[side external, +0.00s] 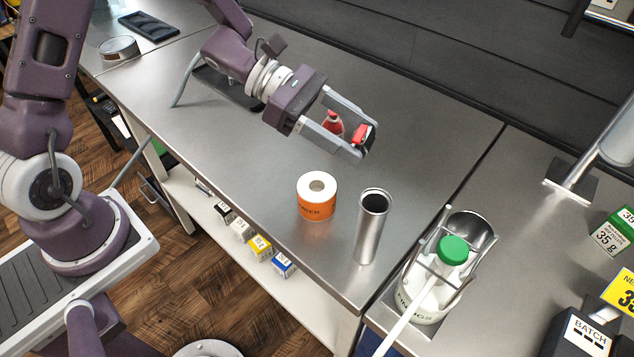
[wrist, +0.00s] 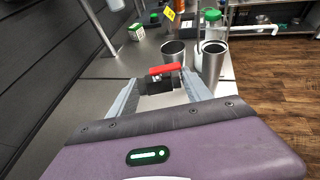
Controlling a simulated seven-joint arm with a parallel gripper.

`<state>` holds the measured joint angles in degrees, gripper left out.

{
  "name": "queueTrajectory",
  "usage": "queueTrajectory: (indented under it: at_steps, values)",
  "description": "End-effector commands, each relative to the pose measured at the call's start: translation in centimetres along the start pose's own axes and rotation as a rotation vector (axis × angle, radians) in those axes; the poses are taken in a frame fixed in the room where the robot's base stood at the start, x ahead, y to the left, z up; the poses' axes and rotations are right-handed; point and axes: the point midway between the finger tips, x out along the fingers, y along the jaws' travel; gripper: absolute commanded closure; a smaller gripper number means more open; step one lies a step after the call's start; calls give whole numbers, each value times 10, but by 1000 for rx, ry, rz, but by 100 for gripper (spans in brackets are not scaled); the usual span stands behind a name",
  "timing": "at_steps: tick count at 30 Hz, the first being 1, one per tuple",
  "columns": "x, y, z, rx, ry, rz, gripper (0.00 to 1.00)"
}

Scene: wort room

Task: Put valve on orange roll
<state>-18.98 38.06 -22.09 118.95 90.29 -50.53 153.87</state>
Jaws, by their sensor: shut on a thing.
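The valve (side external: 362,134) has a red handle and is held at the tips of my gripper (side external: 364,141), above the steel counter. In the wrist view the valve's red handle (wrist: 165,69) lies across the fingertips of my gripper (wrist: 163,82), with a dark body below it. The orange roll (side external: 316,198) stands upright on the counter, a white top with a central hole facing up. My gripper is above and beyond the roll, a little to its right in the side view. I cannot make out the roll in the wrist view.
A red object (side external: 333,122) shows between the fingers; whether it stands behind is unclear. A steel cup (side external: 371,228) stands close right of the roll. A white container with a green cap (side external: 453,250) sits in a metal holder farther right. The counter left of the roll is clear.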

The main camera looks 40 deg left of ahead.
Motion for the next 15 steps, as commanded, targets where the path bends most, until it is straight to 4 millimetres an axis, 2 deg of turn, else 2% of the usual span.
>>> queueTrajectory:
  at_steps: [3, 8, 11, 15]
  values:
    - [-31, -16, 10, 57, -3, -131, 89]
    - [-57, -33, 12, 102, -3, -258, 89]
    - [-58, -37, -1, 106, -5, -288, 89]
    - [-45, -38, -31, 107, -6, -293, 89]
